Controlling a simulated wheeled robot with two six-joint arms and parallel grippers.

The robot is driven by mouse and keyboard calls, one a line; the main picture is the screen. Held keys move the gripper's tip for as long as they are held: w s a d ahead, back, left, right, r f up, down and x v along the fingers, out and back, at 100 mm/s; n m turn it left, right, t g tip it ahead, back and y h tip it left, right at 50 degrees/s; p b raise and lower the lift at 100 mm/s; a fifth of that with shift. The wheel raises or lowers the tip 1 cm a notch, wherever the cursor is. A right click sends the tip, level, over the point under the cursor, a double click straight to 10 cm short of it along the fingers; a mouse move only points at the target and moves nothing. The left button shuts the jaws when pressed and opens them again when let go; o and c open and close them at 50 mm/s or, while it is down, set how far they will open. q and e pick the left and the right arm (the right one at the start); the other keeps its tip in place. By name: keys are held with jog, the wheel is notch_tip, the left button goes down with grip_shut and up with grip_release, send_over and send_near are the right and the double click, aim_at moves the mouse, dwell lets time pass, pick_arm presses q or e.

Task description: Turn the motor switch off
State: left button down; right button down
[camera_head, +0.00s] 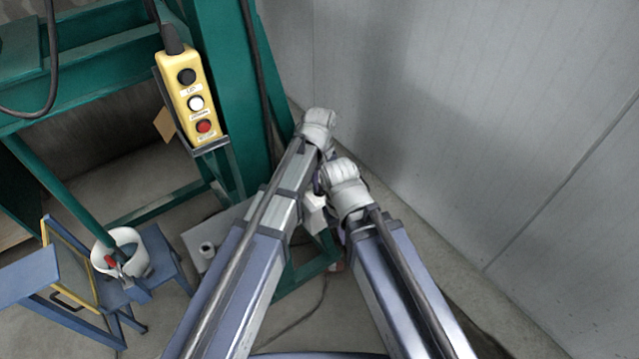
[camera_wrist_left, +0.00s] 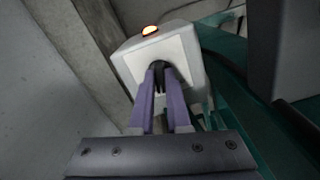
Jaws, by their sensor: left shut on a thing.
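The motor switch is a pale box (camera_wrist_left: 186,62) with a black knob (camera_wrist_left: 159,86) on its front, in the left wrist view. A lit orange lamp (camera_wrist_left: 150,30) sits on its top. My left gripper (camera_wrist_left: 160,72) points at the front face, its two purple fingers shut on the knob. The fingers hide part of the knob, so I cannot tell which way it is turned. In the head view a piece of a pale box (camera_head: 314,214) shows between my two arms. My left fingers are hidden there.
A yellow control box (camera_head: 187,98) with black, white and red buttons hangs on the green frame (camera_head: 226,70) at left. A blue stand (camera_head: 165,262) with a white bucket (camera_head: 121,253) is at lower left. A grey wall (camera_head: 470,110) closes off the right.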

aim_at(320, 187)
pick_arm(q)
jog(key=n, duration=0.5)
jog(key=shift+n, duration=2.4)
jog(key=c, duration=0.9)
grip_release()
jog(key=shift+w, duration=0.1)
notch_tip(320, 187, up, 8)
jog(key=p, duration=0.8)
